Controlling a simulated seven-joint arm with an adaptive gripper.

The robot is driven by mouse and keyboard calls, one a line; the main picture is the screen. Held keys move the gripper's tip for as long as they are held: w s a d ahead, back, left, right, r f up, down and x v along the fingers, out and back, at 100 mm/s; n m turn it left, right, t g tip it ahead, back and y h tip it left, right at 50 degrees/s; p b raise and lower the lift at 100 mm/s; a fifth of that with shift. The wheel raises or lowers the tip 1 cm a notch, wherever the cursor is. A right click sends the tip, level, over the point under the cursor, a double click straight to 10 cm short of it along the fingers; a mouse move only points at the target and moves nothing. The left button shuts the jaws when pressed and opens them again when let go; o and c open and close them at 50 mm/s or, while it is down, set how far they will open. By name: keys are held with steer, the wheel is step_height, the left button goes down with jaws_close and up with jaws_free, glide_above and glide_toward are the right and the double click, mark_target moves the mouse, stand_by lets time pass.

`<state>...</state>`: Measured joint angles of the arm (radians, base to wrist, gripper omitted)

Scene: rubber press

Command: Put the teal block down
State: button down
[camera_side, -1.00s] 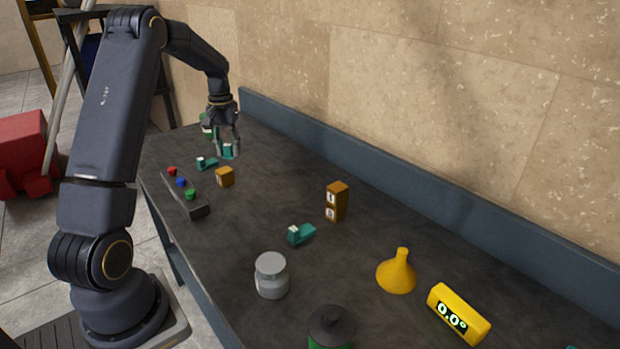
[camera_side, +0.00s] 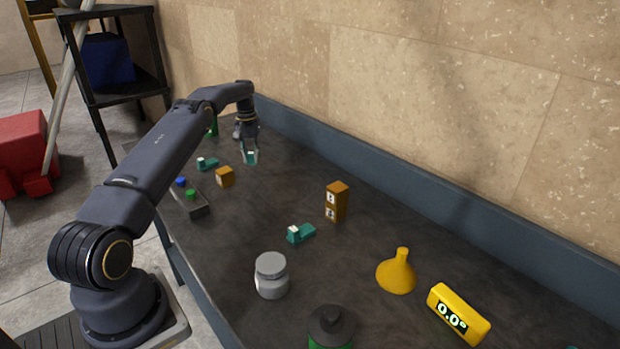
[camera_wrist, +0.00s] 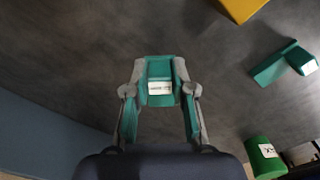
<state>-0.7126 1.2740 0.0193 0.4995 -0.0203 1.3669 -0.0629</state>
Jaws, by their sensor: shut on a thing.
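My gripper (camera_side: 249,157) is at the far end of the bench, shut on a teal block (camera_side: 251,156) with a white label. In the wrist view the teal block (camera_wrist: 160,84) sits between the two fingertips. Whether its underside touches the bench (camera_side: 300,195) cannot be told. A second teal block (camera_side: 207,164) lies to the left of my gripper, and it shows at the upper right of the wrist view (camera_wrist: 284,66). A third teal block (camera_side: 301,233) lies mid-bench, nearer the side camera.
A single orange block (camera_side: 225,177) stands near the held block, and a taller orange stack (camera_side: 337,202) is further right. A button box (camera_side: 190,199) lies at the left edge. A grey jar (camera_side: 271,275), yellow funnel (camera_side: 397,272) and yellow display (camera_side: 458,314) stand nearer. A green object (camera_wrist: 265,158) shows lower right.

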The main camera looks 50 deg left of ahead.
mark_target(252, 161)
steer(key=shift+w+f, duration=0.1)
steer(key=shift+f, duration=1.5)
steer(key=c, duration=0.8)
jaws_free()
steer(key=shift+f, duration=0.1)
steer(key=shift+o, duration=0.2)
